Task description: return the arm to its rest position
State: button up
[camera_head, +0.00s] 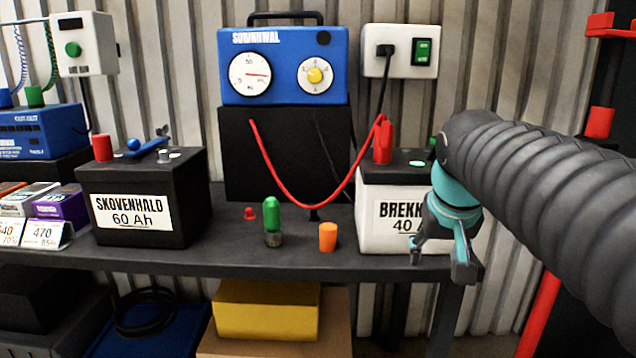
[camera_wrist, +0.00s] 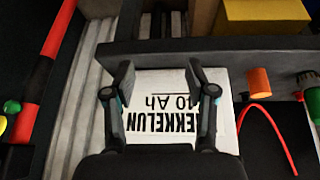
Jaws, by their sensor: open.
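My arm reaches in from the right in the head view, and my gripper (camera_head: 437,262) hangs at its end, fingers pointing down. The gripper is in front of the white BREKK... 40 Ah battery (camera_head: 378,235) and hides part of its label. In the wrist view my gripper (camera_wrist: 158,80) shows two fingers spread apart with nothing between them. The white battery (camera_wrist: 150,78) lies beyond the fingers there, its label upside down. I cannot tell whether a finger touches the battery.
A dark bench (camera_head: 290,258) carries the black SKOVENHALD 60 Ah battery (camera_head: 150,195), a blue charger (camera_head: 283,65) on a black box, a green-topped piece (camera_head: 271,215) and an orange cylinder (camera_head: 328,237). A red cable (camera_head: 310,205) loops to the red clamp (camera_head: 383,140). A red post (camera_head: 540,310) stands at right.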

jog(key=s+a+f+p, duration=0.1)
jog(key=s+f+p, duration=0.1)
jog(key=s+f, duration=0.3)
jog(key=s+a+f+n+y+p, duration=0.1)
jog(key=s+f, duration=0.4)
jog(key=s, duration=0.5)
jog(key=shift+s+a+p, duration=0.35)
jog(key=shift+a+p, duration=0.05)
jog(key=shift+a, duration=0.25)
jog(key=shift+f, duration=0.1)
